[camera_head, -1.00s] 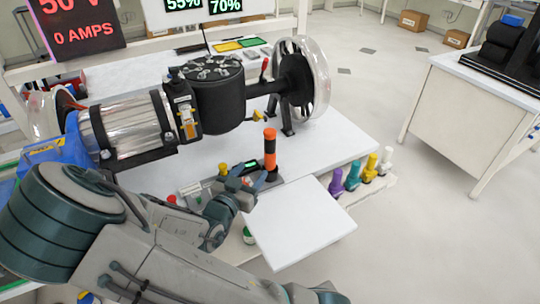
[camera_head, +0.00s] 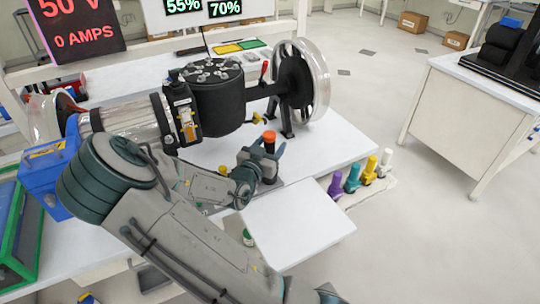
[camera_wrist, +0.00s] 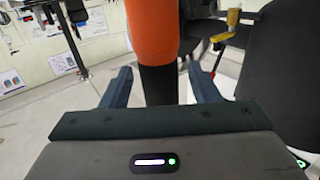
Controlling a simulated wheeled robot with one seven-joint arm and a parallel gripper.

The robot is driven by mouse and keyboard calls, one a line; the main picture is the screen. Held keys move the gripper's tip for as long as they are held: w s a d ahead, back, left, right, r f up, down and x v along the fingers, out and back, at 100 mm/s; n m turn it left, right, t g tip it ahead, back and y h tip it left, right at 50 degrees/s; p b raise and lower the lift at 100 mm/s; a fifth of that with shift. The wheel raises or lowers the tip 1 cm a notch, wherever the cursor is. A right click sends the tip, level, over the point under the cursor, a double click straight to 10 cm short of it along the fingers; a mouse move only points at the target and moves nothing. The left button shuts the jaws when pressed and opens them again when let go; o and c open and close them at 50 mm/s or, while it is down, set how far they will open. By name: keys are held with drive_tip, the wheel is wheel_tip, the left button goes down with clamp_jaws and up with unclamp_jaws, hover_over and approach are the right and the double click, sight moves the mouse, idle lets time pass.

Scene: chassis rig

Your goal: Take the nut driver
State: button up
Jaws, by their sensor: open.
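The nut driver (camera_head: 269,138) looks to be the upright tool with an orange top and black lower part, standing near the front of the white bench. In the wrist view its orange handle (camera_wrist: 152,30) rises in front of my palm, with a black section below. My gripper (camera_head: 262,153) is open. Its two blue-grey fingers are on either side of the tool; in the wrist view the gripper (camera_wrist: 160,80) has visible gaps to the black section. The tool's lower end is hidden behind my gripper.
The black motor (camera_head: 216,98) and clear-rimmed wheel (camera_head: 303,82) stand just behind. A white panel (camera_head: 297,225) juts out in front. A blue box (camera_head: 48,180) is left. A yellow-handled item (camera_wrist: 233,18) is close behind.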

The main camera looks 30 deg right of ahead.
drive_tip(key=shift+w+d, duration=0.4)
drive_tip(key=shift+d, duration=0.1)
clamp_jaws()
